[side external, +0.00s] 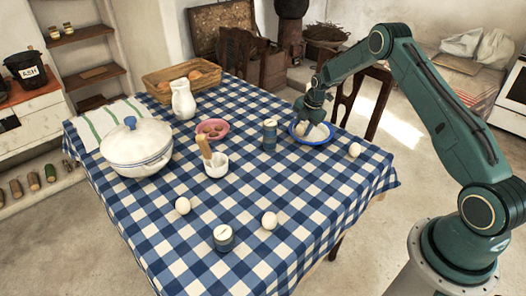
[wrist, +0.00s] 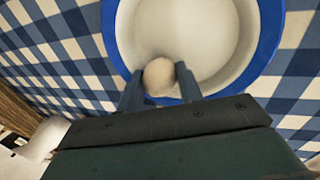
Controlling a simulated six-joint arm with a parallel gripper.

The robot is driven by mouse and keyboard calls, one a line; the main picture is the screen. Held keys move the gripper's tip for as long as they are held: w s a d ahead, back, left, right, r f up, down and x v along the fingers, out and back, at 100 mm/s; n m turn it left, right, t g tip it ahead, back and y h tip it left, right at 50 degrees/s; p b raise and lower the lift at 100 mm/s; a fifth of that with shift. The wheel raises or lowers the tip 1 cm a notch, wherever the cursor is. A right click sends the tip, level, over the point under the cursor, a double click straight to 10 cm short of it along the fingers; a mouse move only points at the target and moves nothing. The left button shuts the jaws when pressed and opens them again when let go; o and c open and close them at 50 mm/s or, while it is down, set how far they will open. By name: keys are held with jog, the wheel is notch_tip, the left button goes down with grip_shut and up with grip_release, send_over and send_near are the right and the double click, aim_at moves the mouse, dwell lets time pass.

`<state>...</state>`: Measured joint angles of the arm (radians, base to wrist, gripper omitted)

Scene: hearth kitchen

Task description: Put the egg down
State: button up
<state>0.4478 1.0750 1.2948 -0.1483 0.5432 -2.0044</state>
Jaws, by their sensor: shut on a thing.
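My gripper (side external: 314,112) is at the right back part of the table, over a white plate with a blue rim (side external: 325,139). In the wrist view, my gripper (wrist: 160,92) is shut on a pale egg (wrist: 159,76), with one finger on each side. The held egg is over the near part of the blue-rimmed plate (wrist: 268,50). I cannot tell whether it touches the plate. Other white eggs lie on the cloth: one right of the plate (side external: 354,150), one near the front middle (side external: 269,220) and one further left (side external: 183,205).
A white tureen (side external: 137,147), pitcher (side external: 183,100), mortar (side external: 216,166), pink bowl (side external: 213,128) and basket (side external: 165,82) occupy the left and back. The right front cloth is clear.

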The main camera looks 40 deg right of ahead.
jog(key=shift+f, duration=0.1)
jog(key=o, duration=0.4)
jog(key=shift+o, duration=0.2)
jog(key=v, duration=1.2)
dwell(0.5)
